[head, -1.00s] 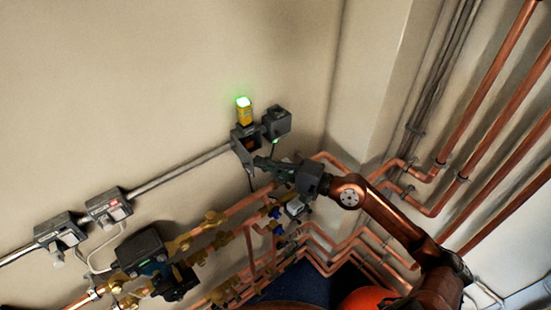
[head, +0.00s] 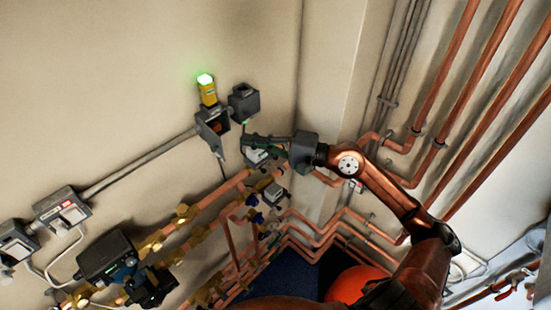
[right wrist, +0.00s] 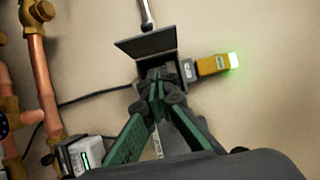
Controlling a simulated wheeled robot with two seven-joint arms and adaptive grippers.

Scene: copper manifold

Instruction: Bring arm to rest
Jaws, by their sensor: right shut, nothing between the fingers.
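My right arm reaches in from the lower right in the head view. Its gripper (head: 250,138) is in front of the wall, just right of and below an open dark box (head: 207,130). The fingers are shut with nothing between them. In the right wrist view the green-and-black fingers (right wrist: 156,84) come together in front of the open box (right wrist: 150,45), whose lid stands out to the side. Whether they touch the box cannot be told. My left gripper is not in view.
A yellow unit with a lit green top (head: 208,92) is on the open box. A second dark box (head: 243,102) is to its right. Copper pipes (head: 230,240) and brass valves run below. More pipes (head: 500,120) line the right wall. A red-orange round object (head: 355,283) is low down.

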